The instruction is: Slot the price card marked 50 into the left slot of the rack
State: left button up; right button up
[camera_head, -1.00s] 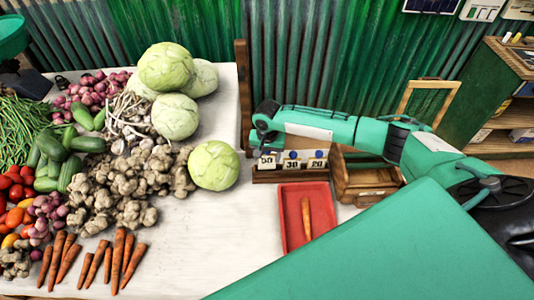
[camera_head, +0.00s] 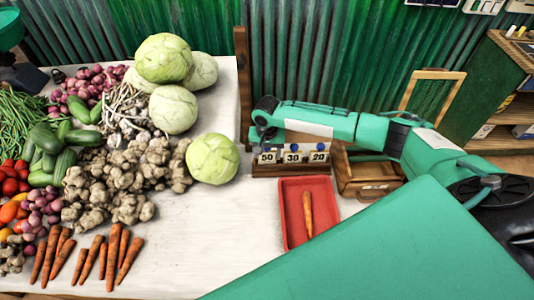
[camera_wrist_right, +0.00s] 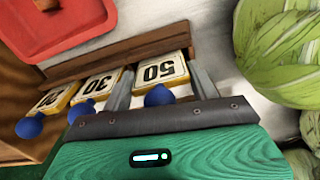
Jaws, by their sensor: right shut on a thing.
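The price card marked 50 (camera_head: 267,157) stands at the left end of the wooden rack (camera_head: 290,171), in line with the cards marked 30 (camera_head: 292,158) and 20 (camera_head: 318,156). In the right wrist view, card 50 (camera_wrist_right: 160,70) lies between the two fingers of my right gripper (camera_wrist_right: 163,88), which is shut on it, with its blue knob (camera_wrist_right: 158,96) near the palm. The card's lower edge meets the rack (camera_wrist_right: 125,58); how deep it sits in the left slot is hard to tell. My left gripper is not in view.
A red tray (camera_head: 289,238) with one carrot (camera_head: 307,214) lies in front of the rack. A wooden box (camera_head: 366,182) stands close on the rack's right. A cabbage (camera_head: 212,159) sits to its left. The white tabletop (camera_head: 215,245) is bare left of the tray.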

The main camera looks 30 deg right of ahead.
dwell(0.3)
jog(key=o, duration=1)
jog(key=shift+o, duration=0.6)
jog(key=shift+o, duration=1.2)
jog(key=shift+r, duration=0.15)
jog(key=shift+r+p, duration=3.45)
jog(key=shift+p, duration=0.9)
